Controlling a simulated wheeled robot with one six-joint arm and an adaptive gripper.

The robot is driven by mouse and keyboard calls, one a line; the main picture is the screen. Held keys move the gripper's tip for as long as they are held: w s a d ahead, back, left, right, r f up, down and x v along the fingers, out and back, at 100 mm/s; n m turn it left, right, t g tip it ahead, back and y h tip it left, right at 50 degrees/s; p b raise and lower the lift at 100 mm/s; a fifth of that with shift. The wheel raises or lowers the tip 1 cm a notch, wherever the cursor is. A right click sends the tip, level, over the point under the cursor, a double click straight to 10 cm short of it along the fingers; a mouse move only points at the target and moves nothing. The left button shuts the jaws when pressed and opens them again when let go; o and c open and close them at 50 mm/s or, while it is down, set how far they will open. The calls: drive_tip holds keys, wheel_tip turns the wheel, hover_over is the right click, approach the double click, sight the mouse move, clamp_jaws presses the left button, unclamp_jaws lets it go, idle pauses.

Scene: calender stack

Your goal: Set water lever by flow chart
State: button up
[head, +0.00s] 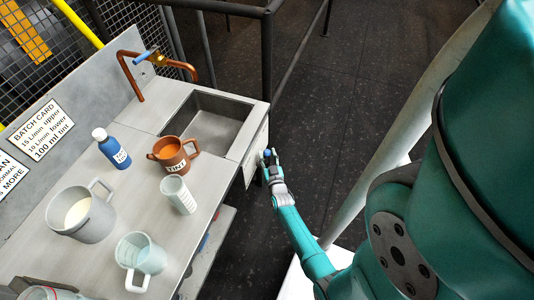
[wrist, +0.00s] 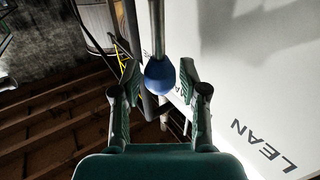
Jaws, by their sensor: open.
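A lever with a blue ball knob (wrist: 160,77) on a metal rod shows in the wrist view, between the two fingertips of my gripper (wrist: 160,88). The fingers are open, with a visible gap on each side of the knob. In the head view my gripper (head: 273,166) is at the front side of the sink counter, and a little of the blue knob (head: 267,153) shows there. A white panel (wrist: 250,70) beside the lever bears the letters "LEAN". A batch card (head: 41,130) on the back wall reads 15 L/min upper, 10 L/min lower, 100 ml tint. No flow chart is clearly readable.
A copper tap (head: 130,75) with a blue handle stands beside the empty sink (head: 212,129). The counter (head: 128,203) holds a blue bottle (head: 112,149), a brown TINT jug (head: 171,156), a white cup (head: 178,195) and larger jugs. Dark floor lies right of the counter.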

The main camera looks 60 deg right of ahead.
drive_tip(key=shift+w+d, duration=0.35)
drive_tip(key=shift+d, duration=0.1)
clamp_jaws()
drive_tip(key=shift+a, duration=0.1)
drive_tip(key=shift+s+a+f+n+t+h, duration=0.1)
drive_tip(key=shift+a+f+n+t+h, duration=0.1)
drive_tip(key=shift+a+n+t+h, duration=0.45)
drive_tip(key=shift+a+f+n+t+h, duration=0.25)
drive_tip(key=shift+a+n+t+h, duration=0.05)
drive_tip(key=shift+a+n+t, duration=0.6)
drive_tip(key=shift+s+a+f+n+t+h, duration=0.1)
drive_tip(key=shift+a+f+n+t+h, duration=0.1)
drive_tip(key=shift+a+n+t+h, duration=0.45)
drive_tip(key=shift+a+n+t, duration=0.1)
drive_tip(key=shift+n+t, duration=0.2)
